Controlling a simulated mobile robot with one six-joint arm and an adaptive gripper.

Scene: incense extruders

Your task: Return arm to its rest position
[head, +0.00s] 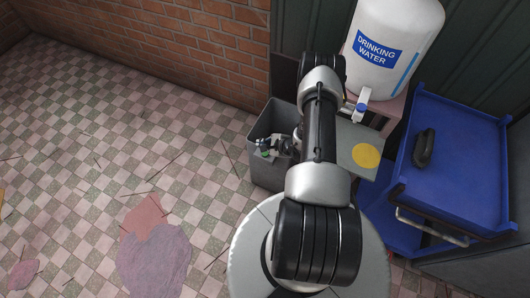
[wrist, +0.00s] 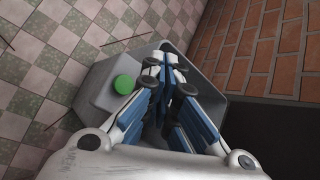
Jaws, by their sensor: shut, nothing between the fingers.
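My gripper (head: 268,146) is over the grey bin (head: 265,180), at the end of my arm, which extends from the bottom of the head view. In the wrist view its blue and white fingers (wrist: 168,62) come together at the tips, with nothing seen between them. The bin (wrist: 232,108) lies below and around the fingers in that view. A round green cap (wrist: 125,84) shows left of the fingers, apart from them, and seems to be in the bin. The fingers hide part of the bin's inside.
A white drinking water container (head: 400,30) with a tap stands behind my arm. A blue cart (head: 465,150) carrying a dark object (head: 423,148) is to the right. A yellow disc (head: 366,156) lies on a grey surface.

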